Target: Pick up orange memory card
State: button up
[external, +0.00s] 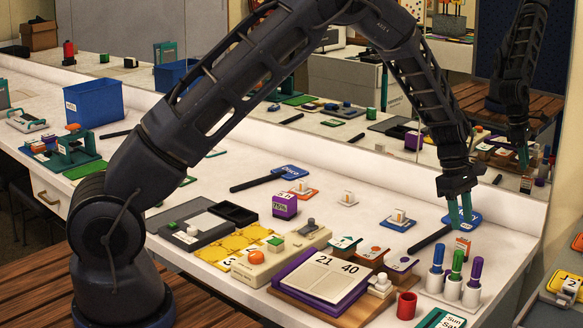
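My gripper (460,215) is at the right end of the table, pointing down. Its two teal fingers look apart, with no object visible between them. They are in front of or over a blue paddle (473,219); I cannot tell if they touch it. A small card with an orange round mark (372,252) stands among similar green and purple ones on brown bases, left of and nearer the camera than my gripper. A flat orange square (303,194) lies farther left under a small white piece. I cannot tell for certain which is the orange memory card.
Three upright markers (455,272) stand just in front of my gripper. A red cup (406,305) and a purple-edged scoreboard (318,280) are at the front. A blue card (397,226) bears a white piece. A mirror (350,110) runs along the back and repeats the scene.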

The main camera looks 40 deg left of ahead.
aim_at(459, 237)
jog(key=x, duration=0.8)
jog(key=shift+s+d+f, duration=0.15)
jog(key=shift+s+f, duration=0.05)
jog(key=shift+c, duration=0.2)
grip_shut()
